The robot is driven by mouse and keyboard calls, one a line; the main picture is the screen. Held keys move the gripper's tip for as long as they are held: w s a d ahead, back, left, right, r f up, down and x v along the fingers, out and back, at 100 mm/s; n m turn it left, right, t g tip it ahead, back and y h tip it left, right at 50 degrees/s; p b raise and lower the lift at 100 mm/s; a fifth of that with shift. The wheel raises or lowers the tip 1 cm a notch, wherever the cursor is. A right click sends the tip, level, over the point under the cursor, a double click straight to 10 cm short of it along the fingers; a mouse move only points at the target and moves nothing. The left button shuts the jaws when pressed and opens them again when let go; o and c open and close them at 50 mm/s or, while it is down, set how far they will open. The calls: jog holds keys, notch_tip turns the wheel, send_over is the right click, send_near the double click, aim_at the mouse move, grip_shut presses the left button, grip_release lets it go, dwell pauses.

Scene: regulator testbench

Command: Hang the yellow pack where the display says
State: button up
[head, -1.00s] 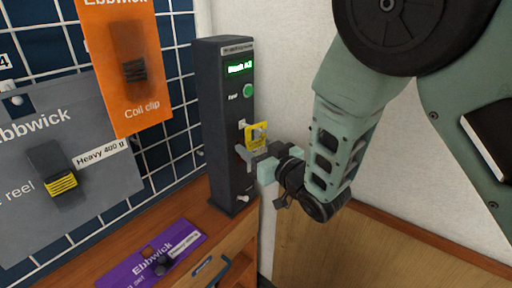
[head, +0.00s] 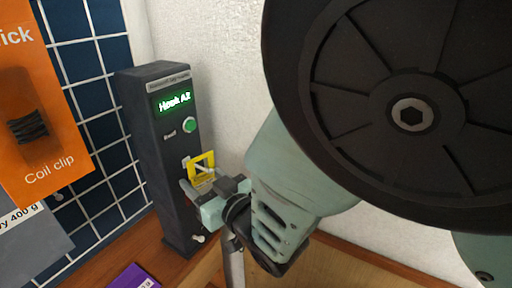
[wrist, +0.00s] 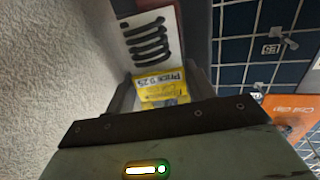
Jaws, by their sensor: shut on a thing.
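The yellow pack (head: 201,160) is small in the head view, in front of the dark testbench column (head: 160,215). It also shows in the wrist view as a yellow strip (wrist: 160,88) with upside-down price print, between my fingers. My gripper (head: 207,186) is shut on it, close to the column; I cannot tell whether the pack touches the column. The green display (head: 175,101) at the column's top appears to read "Hook A2". A hook (wrist: 283,38) shows on the grid in the wrist view, beside a small label I cannot read surely.
A green button (head: 189,124) sits below the display. An orange coil clip pack (head: 40,120) hangs on the dark grid panel (head: 95,60) at left, with a grey pack (head: 30,240) below it. A purple pack (head: 133,278) lies on the wooden bench. A white wall stands behind.

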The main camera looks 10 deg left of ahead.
jog(key=shift+s+d, duration=0.15)
jog(key=shift+d, duration=0.25)
jog(key=s+d, duration=0.2)
jog(key=d, duration=0.4)
jog(key=shift+s+d, duration=0.3)
jog(key=shift+s, duration=0.1)
dwell(0.5)
jog(key=shift+r, duration=0.15)
dwell(1.2)
